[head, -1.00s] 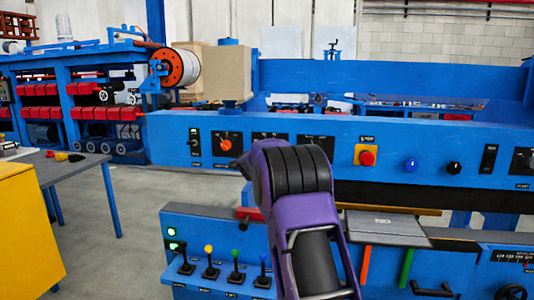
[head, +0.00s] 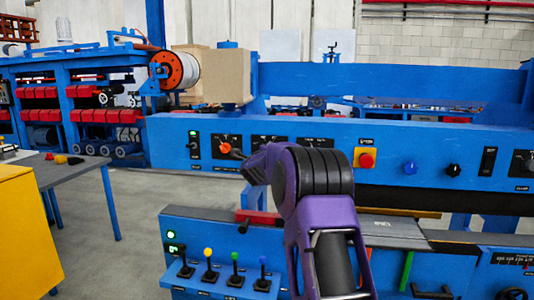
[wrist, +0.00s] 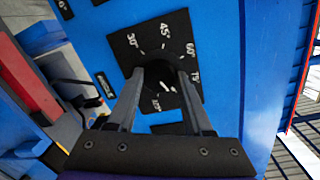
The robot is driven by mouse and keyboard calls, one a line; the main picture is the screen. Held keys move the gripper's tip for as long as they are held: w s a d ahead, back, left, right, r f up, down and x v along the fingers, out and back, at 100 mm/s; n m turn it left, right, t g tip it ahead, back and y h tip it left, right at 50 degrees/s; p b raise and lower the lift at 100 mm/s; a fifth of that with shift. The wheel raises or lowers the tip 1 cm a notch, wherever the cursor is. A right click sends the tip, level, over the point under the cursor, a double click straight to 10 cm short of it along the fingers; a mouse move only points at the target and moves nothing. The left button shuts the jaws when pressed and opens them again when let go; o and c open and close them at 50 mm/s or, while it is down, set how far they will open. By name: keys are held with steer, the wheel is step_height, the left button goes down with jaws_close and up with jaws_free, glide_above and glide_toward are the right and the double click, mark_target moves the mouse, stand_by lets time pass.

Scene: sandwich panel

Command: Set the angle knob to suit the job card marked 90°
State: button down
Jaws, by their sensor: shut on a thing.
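In the wrist view, the dark angle knob (wrist: 159,70) sits on a black dial plate (wrist: 189,21) with white degree marks. I can read 30°, 45°, 60° and 75°; the lower marks are partly hidden or unclear. My gripper (wrist: 160,76) is shut on the knob, one finger on each side. The knob's pointer cannot be made out with certainty between the fingers. No job card marked 90° can be made out.
The blue panel (head: 439,145) also carries an orange knob (head: 225,148), a red stop button (head: 366,160), a blue knob (head: 410,168) and a black knob (head: 453,170). Below are several coloured-tip levers (head: 235,268). A yellow cabinet (head: 28,235) stands at the left.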

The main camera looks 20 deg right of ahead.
stand_by(0.4)
steer(key=shift+c, duration=1.5)
jaws_free()
steer(key=v, duration=1.7)
steer(key=shift+s+f, duration=0.15)
steer(key=shift+a, duration=0.15)
